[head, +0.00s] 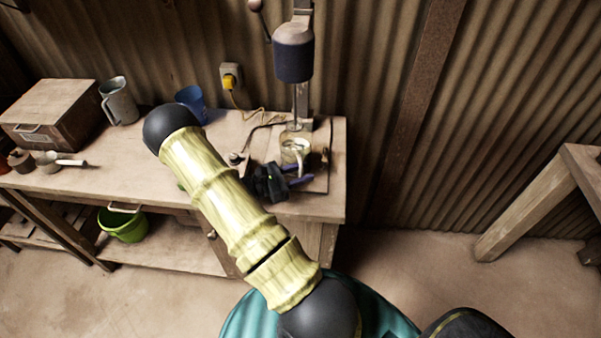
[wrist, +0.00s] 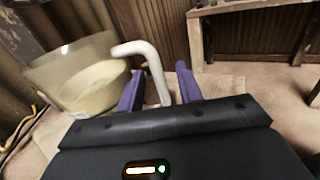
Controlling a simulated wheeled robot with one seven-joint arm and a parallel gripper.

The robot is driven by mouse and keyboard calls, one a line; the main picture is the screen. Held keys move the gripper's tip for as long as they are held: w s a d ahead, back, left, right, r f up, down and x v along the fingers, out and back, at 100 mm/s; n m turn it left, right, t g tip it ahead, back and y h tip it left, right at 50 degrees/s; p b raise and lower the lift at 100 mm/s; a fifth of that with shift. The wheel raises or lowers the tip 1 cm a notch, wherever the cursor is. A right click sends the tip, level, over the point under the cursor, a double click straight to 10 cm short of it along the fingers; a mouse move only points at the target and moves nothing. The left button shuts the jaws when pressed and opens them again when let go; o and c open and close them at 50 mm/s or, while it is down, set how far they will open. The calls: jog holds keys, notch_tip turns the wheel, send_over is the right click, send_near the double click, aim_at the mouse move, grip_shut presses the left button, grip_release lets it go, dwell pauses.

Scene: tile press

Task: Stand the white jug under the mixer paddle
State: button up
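A pale, whitish see-through jug (head: 293,152) with a white handle stands upright at the mixer (head: 293,58), below its shaft. In the wrist view the jug (wrist: 85,78) is at the left, with pale contents visible inside. My gripper (head: 300,173) is at the near side of the jug. In the wrist view the purple fingers (wrist: 160,88) are apart, with the handle (wrist: 148,58) between them and a gap beside the right finger. The paddle end is hard to make out behind the jug's rim.
A grey-white jug (head: 118,101), a blue jug (head: 191,101) and a wooden box (head: 52,112) stand on the bench (head: 125,165). A yellow plug (head: 231,78) and cable are behind. A green bucket (head: 122,226) is below. Another wooden table (head: 535,205) stands right.

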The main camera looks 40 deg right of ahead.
jog(key=shift+a, duration=0.1)
jog(key=b+v, duration=0.3)
jog(key=v, duration=1.4)
jog(key=shift+w+a, duration=0.1)
jog(key=shift+s+r+m+y, duration=0.2)
jog(key=shift+s+m+y, duration=0.05)
jog(key=shift+m+y, duration=0.05)
jog(key=s+a+r+m+t+y+p, duration=0.3)
jog(key=s+a+r+m+t+y, duration=0.6)
jog(key=y, duration=0.7)
notch_tip(320, 180, up, 4)
jog(key=a+m, duration=0.2)
jog(key=m, duration=0.2)
jog(key=shift+s+p, duration=0.4)
